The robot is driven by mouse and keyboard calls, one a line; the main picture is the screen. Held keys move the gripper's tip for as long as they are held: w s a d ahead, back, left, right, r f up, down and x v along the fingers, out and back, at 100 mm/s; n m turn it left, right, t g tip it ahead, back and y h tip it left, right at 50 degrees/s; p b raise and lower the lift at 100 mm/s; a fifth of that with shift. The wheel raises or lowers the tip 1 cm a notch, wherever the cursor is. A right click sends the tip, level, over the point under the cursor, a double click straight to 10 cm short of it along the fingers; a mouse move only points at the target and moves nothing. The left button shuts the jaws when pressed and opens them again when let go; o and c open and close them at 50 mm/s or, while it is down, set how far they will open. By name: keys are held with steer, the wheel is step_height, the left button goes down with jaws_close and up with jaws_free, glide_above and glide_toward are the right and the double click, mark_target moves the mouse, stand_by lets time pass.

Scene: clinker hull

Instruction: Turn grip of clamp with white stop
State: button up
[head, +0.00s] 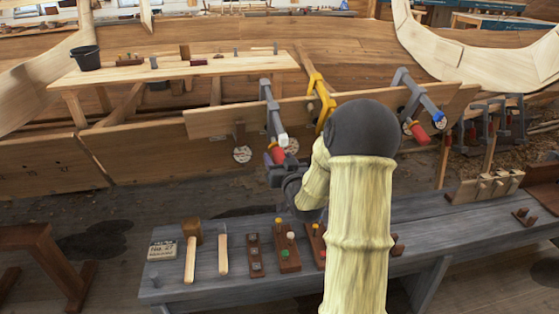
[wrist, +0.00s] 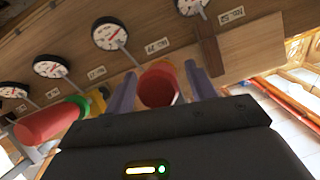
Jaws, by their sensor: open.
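The clamp with the white stop (head: 283,141) is the grey one at the left of the plank in the head view. Its red grip (head: 277,155) hangs below the plank, just above my gripper (head: 277,176). In the wrist view my gripper (wrist: 160,75) is open, with one grey-purple finger on each side of a red grip (wrist: 157,90). The grip's end faces the camera; I cannot tell whether either finger touches it. The white stop is not clear in the wrist view.
A yellow clamp (head: 319,100) and a grey clamp with a blue stop (head: 438,118) hold the same plank to the right. Another red grip (wrist: 45,122) shows at the wrist view's left. Several dials (wrist: 109,33) line the hull. A bench (head: 210,262) with mallets is below.

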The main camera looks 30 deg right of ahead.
steer(key=shift+c, duration=0.5)
steer(key=c, duration=0.9)
steer(key=shift+f+b, duration=0.1)
steer(key=shift+b, duration=0.4)
